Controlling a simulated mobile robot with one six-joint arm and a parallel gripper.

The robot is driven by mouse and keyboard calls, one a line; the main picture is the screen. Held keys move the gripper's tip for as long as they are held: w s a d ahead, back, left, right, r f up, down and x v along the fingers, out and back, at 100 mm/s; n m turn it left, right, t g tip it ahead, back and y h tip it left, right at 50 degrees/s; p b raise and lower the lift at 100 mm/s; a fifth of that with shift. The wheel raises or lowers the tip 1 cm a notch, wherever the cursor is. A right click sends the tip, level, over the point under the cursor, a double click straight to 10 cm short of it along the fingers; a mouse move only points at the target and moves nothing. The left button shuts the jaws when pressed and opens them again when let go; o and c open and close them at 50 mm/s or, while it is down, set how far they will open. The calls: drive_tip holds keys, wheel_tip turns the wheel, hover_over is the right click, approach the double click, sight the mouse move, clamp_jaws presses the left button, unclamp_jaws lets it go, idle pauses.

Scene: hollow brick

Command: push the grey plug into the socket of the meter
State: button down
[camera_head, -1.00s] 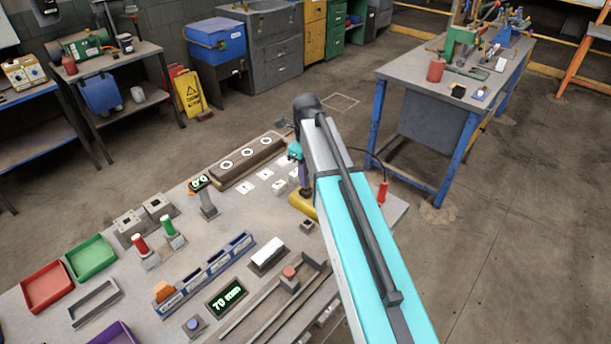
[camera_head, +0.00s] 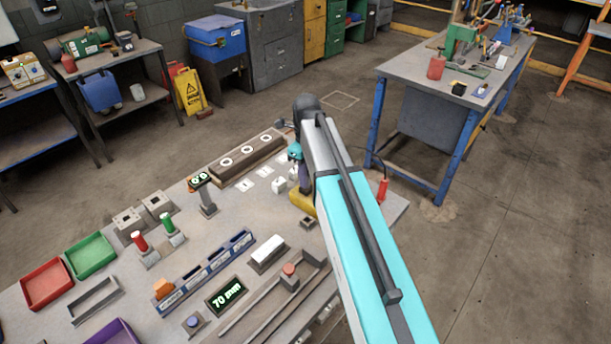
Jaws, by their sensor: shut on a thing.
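My gripper (camera_head: 304,186) is at the far right part of the workbench, low beside the yellow meter (camera_head: 301,203). My own arm covers most of the gripper and the right side of the meter. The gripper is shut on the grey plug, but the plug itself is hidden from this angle. The socket of the meter is also hidden, so I cannot tell whether plug and socket touch. A red-handled piece (camera_head: 383,190) with a dark cable stands at the bench's right end, to the right of my arm.
A long brown block with round white targets (camera_head: 247,160) lies behind and left of the gripper. Small white blocks (camera_head: 279,185) and a small dark fixture (camera_head: 307,222) are close to the meter. A display post (camera_head: 205,195), blue bins (camera_head: 205,272) and trays (camera_head: 46,284) stand further left.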

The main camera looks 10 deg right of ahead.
drive_tip(key=shift+f, duration=0.1)
drive_tip(key=c, duration=1.5)
unclamp_jaws()
drive_tip(key=shift+r+b, duration=1.85)
drive_tip(key=shift+r, duration=5.05)
